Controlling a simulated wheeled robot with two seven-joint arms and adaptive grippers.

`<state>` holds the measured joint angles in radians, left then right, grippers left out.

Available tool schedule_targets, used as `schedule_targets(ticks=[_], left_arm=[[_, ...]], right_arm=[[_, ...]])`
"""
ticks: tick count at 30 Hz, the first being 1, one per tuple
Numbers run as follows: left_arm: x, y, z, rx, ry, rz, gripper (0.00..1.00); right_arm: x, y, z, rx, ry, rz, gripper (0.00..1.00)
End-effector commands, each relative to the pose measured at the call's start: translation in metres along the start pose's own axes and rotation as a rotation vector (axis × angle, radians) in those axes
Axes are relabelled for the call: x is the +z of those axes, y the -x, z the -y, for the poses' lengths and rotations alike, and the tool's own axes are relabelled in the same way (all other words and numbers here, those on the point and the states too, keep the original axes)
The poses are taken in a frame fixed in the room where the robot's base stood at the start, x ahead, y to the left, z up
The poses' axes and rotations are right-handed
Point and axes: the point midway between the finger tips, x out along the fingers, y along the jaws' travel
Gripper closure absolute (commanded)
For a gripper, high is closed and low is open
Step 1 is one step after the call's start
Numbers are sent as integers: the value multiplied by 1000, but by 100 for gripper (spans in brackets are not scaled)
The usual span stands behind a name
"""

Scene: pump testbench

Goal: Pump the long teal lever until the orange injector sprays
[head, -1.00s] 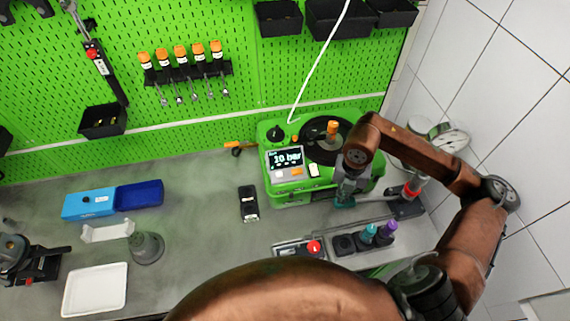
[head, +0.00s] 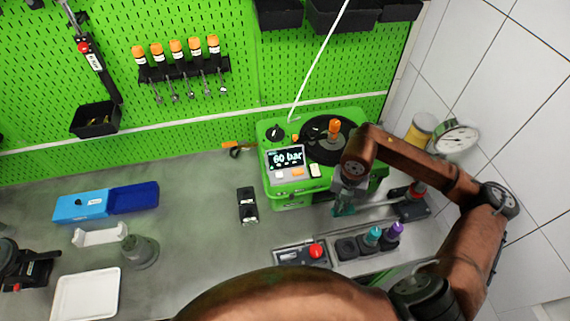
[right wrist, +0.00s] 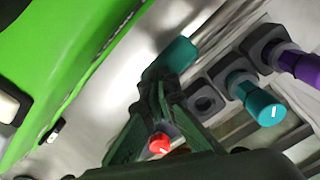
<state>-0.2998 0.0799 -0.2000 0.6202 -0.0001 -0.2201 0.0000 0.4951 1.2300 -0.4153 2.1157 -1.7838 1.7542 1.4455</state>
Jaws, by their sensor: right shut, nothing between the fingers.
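The teal lever (head: 385,201) runs as a long grey rod from a dark base with a red part at the right to a teal grip at its left end. The teal grip (right wrist: 178,54) shows larger in the right wrist view. My right gripper (head: 345,204) is shut with nothing between its fingers, its fingertips (right wrist: 163,82) right at the teal grip, apparently against it. The orange injector (head: 334,128) stands upright on the black disc of the green test bench (head: 290,199). The bench display (head: 286,158) reads 60 bar. No spray is visible. My left gripper is not in view.
A red button (head: 316,250) and a holder with teal (head: 373,234) and purple (head: 393,230) bottles stand in front of the lever. A gauge (head: 457,138) is at the right wall. A black handheld device (head: 247,205) lies left of the bench.

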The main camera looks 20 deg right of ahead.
Motion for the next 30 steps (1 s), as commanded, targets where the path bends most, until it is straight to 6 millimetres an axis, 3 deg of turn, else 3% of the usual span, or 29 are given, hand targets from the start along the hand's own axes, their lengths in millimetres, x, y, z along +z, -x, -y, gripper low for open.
schedule_targets(ticks=[2,11,30], left_arm=[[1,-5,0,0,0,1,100],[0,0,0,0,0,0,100],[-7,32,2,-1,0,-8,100]], right_arm=[[0,-7,0,-2,0,0,100],[0,0,0,-1,0,1,100],[4,59,8,-1,0,0,100]])
